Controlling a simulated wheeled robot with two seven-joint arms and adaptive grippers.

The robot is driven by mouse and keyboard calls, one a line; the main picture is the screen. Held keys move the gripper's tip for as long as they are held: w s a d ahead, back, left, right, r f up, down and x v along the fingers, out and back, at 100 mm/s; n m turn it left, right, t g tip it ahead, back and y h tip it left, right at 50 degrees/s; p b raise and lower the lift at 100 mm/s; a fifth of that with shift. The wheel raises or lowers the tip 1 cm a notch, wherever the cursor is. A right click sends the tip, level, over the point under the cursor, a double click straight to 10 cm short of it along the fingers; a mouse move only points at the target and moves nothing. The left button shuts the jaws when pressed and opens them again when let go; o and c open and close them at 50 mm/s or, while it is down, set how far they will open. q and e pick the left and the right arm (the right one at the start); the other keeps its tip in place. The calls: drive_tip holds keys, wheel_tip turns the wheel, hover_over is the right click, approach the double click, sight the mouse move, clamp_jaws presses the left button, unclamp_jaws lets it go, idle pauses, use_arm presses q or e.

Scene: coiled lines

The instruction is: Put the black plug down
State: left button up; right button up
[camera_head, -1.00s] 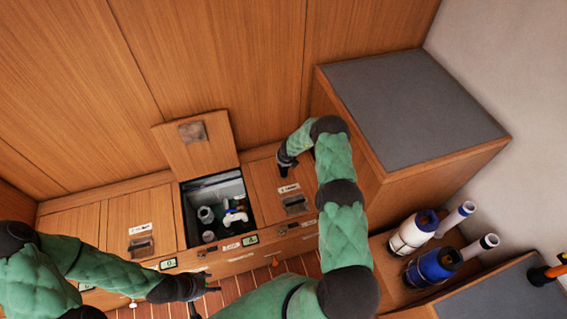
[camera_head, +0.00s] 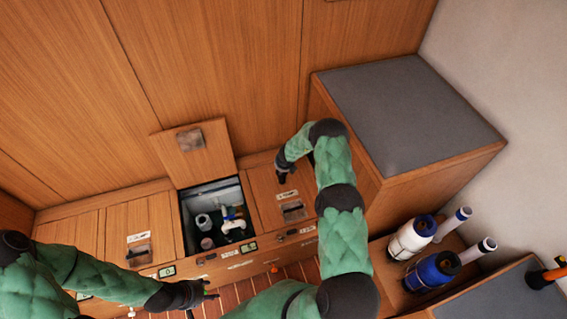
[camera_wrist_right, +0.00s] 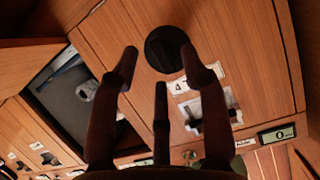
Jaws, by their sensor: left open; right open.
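The black plug (camera_wrist_right: 163,50) is a dark round disc on the wooden lid in the right wrist view. In the head view I cannot make it out clearly by my right gripper. My right gripper (camera_wrist_right: 158,63) is open, with a fingertip on either side of the plug's near part; I cannot tell if they touch it. In the head view my right gripper (camera_head: 283,172) points down over the lid right of the open hatch. My left gripper (camera_head: 211,291) is open and empty in front of the locker fronts.
The open hatch (camera_head: 181,224) holds a white valve (camera_head: 233,222) and grey fittings; its lid (camera_head: 193,150) leans against the back wall. A grey-topped cabinet (camera_head: 410,110) stands right of my right arm.

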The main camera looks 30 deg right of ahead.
drive_tip(key=p+v, duration=0.2)
drive_tip(key=v, duration=0.9)
drive_tip(key=s+a+m+g+y, duration=0.3)
drive_tip(key=s+a+m+y, duration=0.2)
drive_tip(key=s+a+m, duration=2.4)
drive_tip(key=s+r+m, duration=0.1)
drive_tip(key=m, duration=0.5)
drive_tip(key=shift+s+a+m+g, duration=0.25)
drive_tip(key=shift+s+m+g, duration=0.05)
drive_tip(key=shift+s+g, duration=0.1)
